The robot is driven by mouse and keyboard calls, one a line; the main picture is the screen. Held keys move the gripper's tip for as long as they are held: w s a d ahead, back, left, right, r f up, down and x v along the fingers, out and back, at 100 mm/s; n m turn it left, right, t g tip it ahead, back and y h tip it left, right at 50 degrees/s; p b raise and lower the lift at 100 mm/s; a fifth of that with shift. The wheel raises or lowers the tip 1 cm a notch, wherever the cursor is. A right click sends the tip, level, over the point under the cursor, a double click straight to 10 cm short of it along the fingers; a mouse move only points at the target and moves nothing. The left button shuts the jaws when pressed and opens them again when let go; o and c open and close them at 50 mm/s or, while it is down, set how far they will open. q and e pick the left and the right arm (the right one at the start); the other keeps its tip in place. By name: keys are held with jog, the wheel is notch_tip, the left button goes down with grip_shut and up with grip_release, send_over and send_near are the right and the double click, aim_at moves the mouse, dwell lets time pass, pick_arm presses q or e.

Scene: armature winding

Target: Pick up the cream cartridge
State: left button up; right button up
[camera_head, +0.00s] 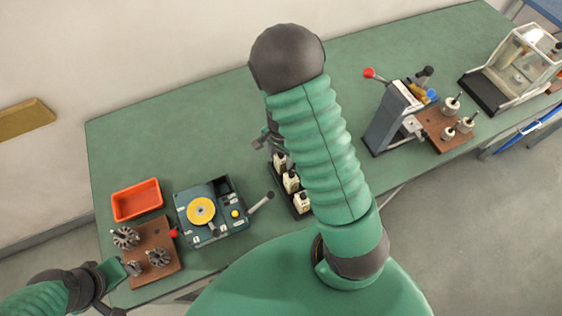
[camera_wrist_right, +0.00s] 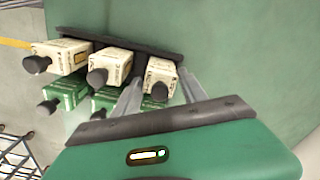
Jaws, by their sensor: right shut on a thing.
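Three cream cartridges with black knobs stand in a row in the right wrist view: a left one (camera_wrist_right: 62,54), a middle one (camera_wrist_right: 113,62) and a right one (camera_wrist_right: 160,69). My right gripper (camera_wrist_right: 163,79) has its fingers on either side of the right one and is shut on it. In the head view, the cream cartridges (camera_head: 291,182) sit in a dark rack (camera_head: 302,214), partly hidden by my right arm. My right gripper (camera_head: 267,140) is at the rack's far end. My left gripper (camera_head: 112,277) is at the lower left; its jaws are unclear.
Green cartridges (camera_wrist_right: 66,94) stand beside the cream row. Left of the rack are a winding machine (camera_head: 233,213) with a lever, an orange bin (camera_head: 136,200) and a brown board (camera_head: 160,278) with armatures. A lever press (camera_head: 388,121) and a clear-covered box (camera_head: 522,60) stand right.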

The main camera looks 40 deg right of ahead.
jog(key=shift+c, duration=0.7)
jog(key=shift+w+r, duration=0.1)
jog(key=shift+r, duration=0.3)
notch_tip(320, 180, up, 9)
jog(key=shift+r+p, duration=0.2)
jog(key=shift+p, duration=0.45)
jog(key=shift+f, duration=0.1)
